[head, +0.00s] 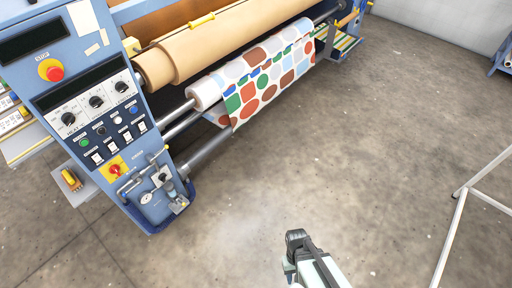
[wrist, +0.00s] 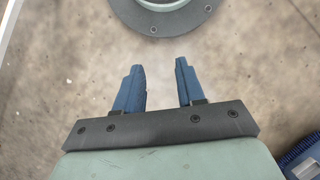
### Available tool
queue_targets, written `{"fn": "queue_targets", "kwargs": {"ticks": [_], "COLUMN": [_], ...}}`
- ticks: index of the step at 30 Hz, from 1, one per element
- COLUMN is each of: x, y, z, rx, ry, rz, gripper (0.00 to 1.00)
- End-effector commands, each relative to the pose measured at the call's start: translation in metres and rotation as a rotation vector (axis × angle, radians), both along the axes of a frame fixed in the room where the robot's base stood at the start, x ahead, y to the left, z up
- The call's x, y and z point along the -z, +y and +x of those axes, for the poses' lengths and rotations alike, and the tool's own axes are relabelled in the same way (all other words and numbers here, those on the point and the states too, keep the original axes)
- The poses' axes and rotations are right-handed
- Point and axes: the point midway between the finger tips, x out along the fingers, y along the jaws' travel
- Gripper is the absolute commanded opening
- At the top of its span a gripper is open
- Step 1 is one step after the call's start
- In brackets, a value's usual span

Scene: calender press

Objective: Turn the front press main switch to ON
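The front press main switch is a red rotary knob on a yellow plate (head: 116,169), low on the blue control cabinet at the left of the head view. The knob's exact position is too small to read. My gripper (wrist: 158,66) shows in the wrist view with its two blue fingers apart and nothing between them. Bare floor lies behind the fingers. In the head view part of my arm shows at the bottom centre, far to the right of and apart from the switch. The switch is not in the wrist view.
The cabinet (head: 160,213) carries a red emergency button (head: 51,70), black dials and small switches. A pressure gauge (head: 147,197) and valves sit right of and below the main switch. Printed fabric (head: 265,88) hangs from the rollers. A white frame (head: 452,235) stands at right. The concrete floor between is clear.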

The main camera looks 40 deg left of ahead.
Motion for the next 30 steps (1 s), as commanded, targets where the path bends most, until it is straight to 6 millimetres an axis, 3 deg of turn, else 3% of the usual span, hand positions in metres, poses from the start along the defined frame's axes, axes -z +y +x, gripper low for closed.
{"fn": "queue_targets", "kwargs": {"ticks": [17, 30], "x": [-0.006, -0.015], "y": [0.144, 0.292], "z": [-0.059, -0.142], "rx": [-0.364, -0.608], "ry": [-0.081, -0.197], "rz": [0.131, 0.434], "gripper": [0.39, 0.39]}}
